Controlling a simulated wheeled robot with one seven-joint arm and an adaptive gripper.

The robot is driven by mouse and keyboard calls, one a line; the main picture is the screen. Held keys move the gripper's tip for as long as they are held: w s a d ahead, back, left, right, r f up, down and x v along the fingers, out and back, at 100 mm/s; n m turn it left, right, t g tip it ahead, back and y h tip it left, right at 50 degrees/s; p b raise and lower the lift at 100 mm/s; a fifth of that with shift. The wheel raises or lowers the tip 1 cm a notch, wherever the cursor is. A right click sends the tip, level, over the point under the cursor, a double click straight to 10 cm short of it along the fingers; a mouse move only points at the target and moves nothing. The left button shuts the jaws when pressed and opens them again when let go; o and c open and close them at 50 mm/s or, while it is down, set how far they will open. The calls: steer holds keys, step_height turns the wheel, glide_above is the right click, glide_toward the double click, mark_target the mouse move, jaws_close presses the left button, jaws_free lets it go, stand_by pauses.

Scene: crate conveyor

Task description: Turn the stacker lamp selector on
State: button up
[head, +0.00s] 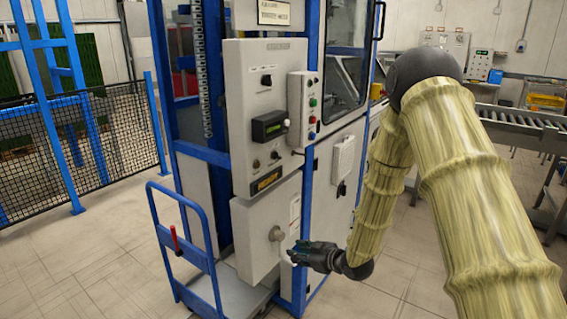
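A grey control panel (240,108) stands on the blue-framed machine. It carries a black rotary knob (266,79) near the top, a dark display unit (268,126) in the middle, and small knobs (256,164) lower down. Their labels are too small to read, so I cannot tell which one is the lamp selector. My gripper (296,253) is low, beside a lower grey box (252,257), well below the panel knobs. Its fingers are small and dark; I see nothing held, and cannot tell how far apart they are.
A narrow button box (301,108) with coloured buttons is right of the panel. A blue trolley (184,240) with a red handle stands at front left. A mesh fence (75,150) is at left, a roller conveyor (520,128) at right. The left floor is clear.

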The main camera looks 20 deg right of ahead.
steer(key=w+d+r+n+t+y, duration=0.1)
steer(key=w+r+n, duration=0.15)
steer(key=r, duration=0.35)
steer(key=w+d+r+n+t+y, duration=0.1)
steer(key=w+d+r, duration=0.15)
steer(key=r, duration=0.35)
steer(key=n+y, duration=0.3)
steer(key=n, duration=0.1)
glide_toward(280, 157)
steer(key=shift+t, duration=0.3)
steer(key=p+x, duration=0.1)
steer(key=x, duration=0.2)
steer(key=p+x, duration=0.1)
steer(key=x, duration=0.1)
steer(key=p+x, duration=0.1)
steer(key=x, duration=0.2)
steer(key=shift+w+a+f, duration=0.2)
steer(key=shift+w+f, duration=0.05)
steer(key=shift+f, duration=0.05)
steer(key=shift+c, duration=0.4)
jaws_close()
